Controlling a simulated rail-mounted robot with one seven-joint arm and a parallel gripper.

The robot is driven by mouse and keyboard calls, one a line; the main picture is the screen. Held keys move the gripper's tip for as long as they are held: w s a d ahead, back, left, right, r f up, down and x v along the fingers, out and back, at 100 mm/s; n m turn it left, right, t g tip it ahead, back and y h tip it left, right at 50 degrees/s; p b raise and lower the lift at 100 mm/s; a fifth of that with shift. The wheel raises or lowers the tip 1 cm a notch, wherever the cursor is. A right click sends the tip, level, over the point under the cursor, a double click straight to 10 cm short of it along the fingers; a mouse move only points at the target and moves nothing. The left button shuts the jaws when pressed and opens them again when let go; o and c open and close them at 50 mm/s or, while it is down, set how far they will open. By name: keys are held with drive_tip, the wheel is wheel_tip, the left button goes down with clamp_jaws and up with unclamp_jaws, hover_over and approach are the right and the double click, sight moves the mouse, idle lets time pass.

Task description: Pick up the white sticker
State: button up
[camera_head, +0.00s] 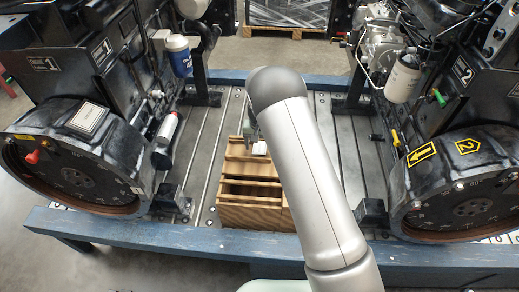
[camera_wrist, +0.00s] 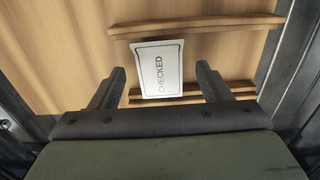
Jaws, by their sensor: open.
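The white sticker (camera_wrist: 158,70), printed "CHECKED", is at the wooden box (camera_wrist: 220,48) with slats, and stands out between the slats in the wrist view. My gripper (camera_wrist: 160,72) is open, with one finger on each side of the sticker and a gap on both sides. In the head view the sticker (camera_head: 259,148) shows as a small white patch at the back of the wooden box (camera_head: 250,213). My gripper (camera_head: 250,130) there is mostly hidden behind my arm. Whether the sticker's lower edge sits in a slot cannot be told.
Black engines flank the box, one at left (camera_head: 75,150) and one at right (camera_head: 460,170). A red-and-white cylinder (camera_head: 166,130) stands left of the box. A blue frame (camera_head: 150,235) runs along the front. Grooved metal bed (camera_head: 205,150) lies bare beside the box.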

sight(259, 149)
drive_tip(key=shift+f, duration=0.2)
idle(0.3)
drive_tip(key=c, duration=1.1)
drive_tip(key=shift+o, duration=0.2)
drive_tip(key=shift+r, duration=0.1)
drive_tip(key=shift+r, duration=0.4)
wheel_tip(259, 149, up, 3)
drive_tip(key=shift+f, duration=0.1)
drive_tip(key=s+d+r, duration=0.1)
drive_tip(key=s+r, duration=0.9)
drive_tip(key=s, duration=0.4)
drive_tip(key=w+d+r, duration=0.1)
drive_tip(key=d+r, duration=0.1)
drive_tip(key=d, duration=0.6)
drive_tip(key=w+d+r, duration=0.1)
drive_tip(key=d, duration=0.7)
drive_tip(key=shift+w+d+r+n+p, duration=0.15)
drive_tip(key=shift+w+r+n+p, duration=0.15)
drive_tip(key=shift+w+r+p, duration=0.1)
